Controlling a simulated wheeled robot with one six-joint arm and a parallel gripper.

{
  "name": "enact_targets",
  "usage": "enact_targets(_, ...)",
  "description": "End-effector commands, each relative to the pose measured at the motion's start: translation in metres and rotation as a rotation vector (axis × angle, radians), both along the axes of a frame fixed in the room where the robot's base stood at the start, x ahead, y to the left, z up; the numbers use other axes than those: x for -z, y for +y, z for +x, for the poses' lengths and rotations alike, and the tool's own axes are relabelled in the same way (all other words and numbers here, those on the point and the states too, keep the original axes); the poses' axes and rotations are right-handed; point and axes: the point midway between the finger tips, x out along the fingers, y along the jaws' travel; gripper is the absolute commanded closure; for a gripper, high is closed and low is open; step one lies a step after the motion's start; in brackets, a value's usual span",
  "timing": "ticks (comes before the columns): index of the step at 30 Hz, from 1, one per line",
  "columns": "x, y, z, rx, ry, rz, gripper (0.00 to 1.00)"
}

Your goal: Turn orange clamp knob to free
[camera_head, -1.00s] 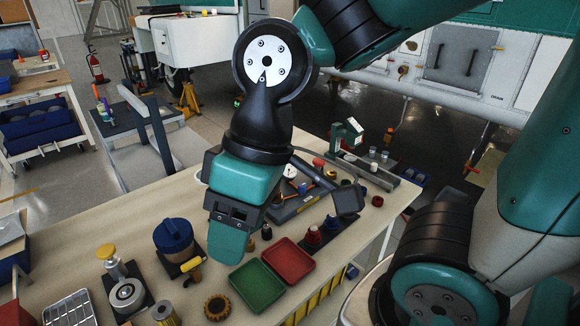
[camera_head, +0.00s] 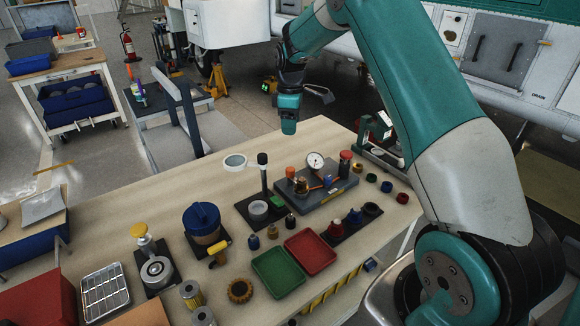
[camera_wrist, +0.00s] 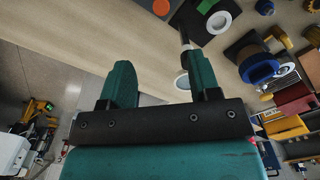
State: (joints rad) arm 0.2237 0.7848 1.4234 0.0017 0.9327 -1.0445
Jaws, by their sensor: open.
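A small orange knob (camera_head: 290,172) stands at the left rear of a grey plate (camera_head: 325,195) that carries a round white dial gauge (camera_head: 315,161). It is probably the orange disc (camera_wrist: 161,7) cut by the top edge of the wrist view. My gripper (camera_head: 289,127) points down near the table's back edge, behind the knob and apart from it. In the wrist view its two teal fingers (camera_wrist: 160,85) are spread with nothing between them. Another small orange part (camera_head: 328,181) lies on the plate by the gauge; its shape is unclear.
A dark red cylinder (camera_head: 345,163) stands at right. Green (camera_head: 278,272) and red (camera_head: 310,253) trays lie in front. The back left tabletop is bare.

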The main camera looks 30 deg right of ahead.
Motion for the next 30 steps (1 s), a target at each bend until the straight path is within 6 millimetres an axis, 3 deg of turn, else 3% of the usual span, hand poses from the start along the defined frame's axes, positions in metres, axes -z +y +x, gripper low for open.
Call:
enact_targets(18, 0.132, 0.002, -0.001, -0.001, 0.004, 0.002, 0.43)
enact_targets(24, 0.152, 0.002, -0.001, 0.000, 0.001, 0.001, 0.43)
enact_targets(30, 0.157, 0.002, 0.000, 0.000, -0.001, 0.001, 0.43)
